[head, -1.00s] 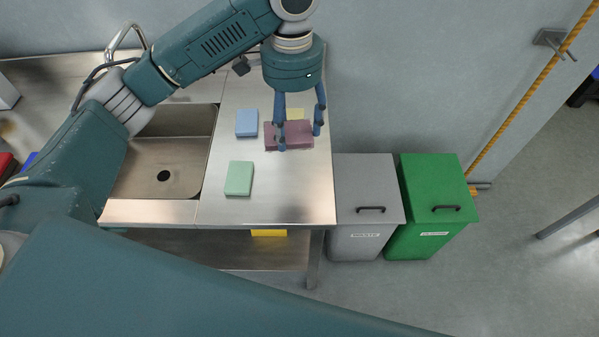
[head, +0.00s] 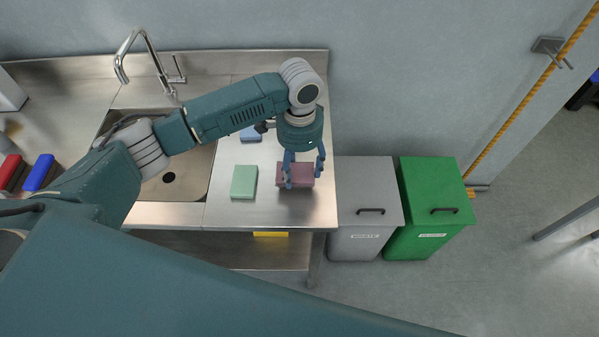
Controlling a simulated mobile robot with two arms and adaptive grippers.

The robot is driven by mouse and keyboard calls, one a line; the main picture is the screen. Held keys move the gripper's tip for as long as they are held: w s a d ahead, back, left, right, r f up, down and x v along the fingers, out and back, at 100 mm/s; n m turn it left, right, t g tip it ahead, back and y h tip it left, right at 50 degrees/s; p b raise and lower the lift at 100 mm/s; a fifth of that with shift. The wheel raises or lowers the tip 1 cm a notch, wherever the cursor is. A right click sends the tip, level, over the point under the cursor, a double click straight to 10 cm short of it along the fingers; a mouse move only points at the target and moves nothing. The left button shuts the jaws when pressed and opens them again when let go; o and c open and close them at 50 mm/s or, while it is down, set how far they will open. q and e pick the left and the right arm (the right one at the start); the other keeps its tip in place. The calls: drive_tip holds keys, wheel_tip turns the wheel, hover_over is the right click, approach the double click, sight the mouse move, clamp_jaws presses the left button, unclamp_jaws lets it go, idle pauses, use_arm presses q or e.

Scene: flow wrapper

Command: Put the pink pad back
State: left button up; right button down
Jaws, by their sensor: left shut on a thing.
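The pink pad (head: 299,173) is between the fingers of my left gripper (head: 303,179), over the right part of the steel counter (head: 225,212). The gripper points down and is shut on the pad. I cannot tell whether the pad touches the counter or is just above it. The green pad (head: 244,182) lies flat to its left. The blue pad (head: 250,134) lies farther back, partly hidden by my left arm. My right gripper is not in view.
A sink (head: 170,202) with a tap (head: 140,42) is left of the pads, partly covered by my arm. A grey bin (head: 365,190) and a green bin (head: 432,185) stand right of the counter. A yellow item (head: 270,234) shows below the counter's front edge.

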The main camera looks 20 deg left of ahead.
sight(300, 173)
use_arm(q)
wheel_tip(300, 173, down, 3)
drive_tip(key=shift+f+p, duration=0.1)
drive_tip(key=shift+p, duration=0.2)
drive_tip(key=shift+f, duration=0.15)
drive_tip(key=o, duration=1.6)
drive_tip(key=shift+c, duration=0.2)
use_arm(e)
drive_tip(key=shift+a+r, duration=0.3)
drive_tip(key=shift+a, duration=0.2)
use_arm(q)
drive_tip(key=shift+r, duration=0.5)
wheel_tip(300, 173, up, 11)
drive_tip(key=b, duration=0.3)
drive_tip(key=shift+w+r, duration=0.15)
drive_tip(key=shift+w, duration=0.05)
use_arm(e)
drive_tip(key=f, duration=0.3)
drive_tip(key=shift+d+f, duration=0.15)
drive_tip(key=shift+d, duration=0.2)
use_arm(q)
drive_tip(key=shift+s, duration=0.1)
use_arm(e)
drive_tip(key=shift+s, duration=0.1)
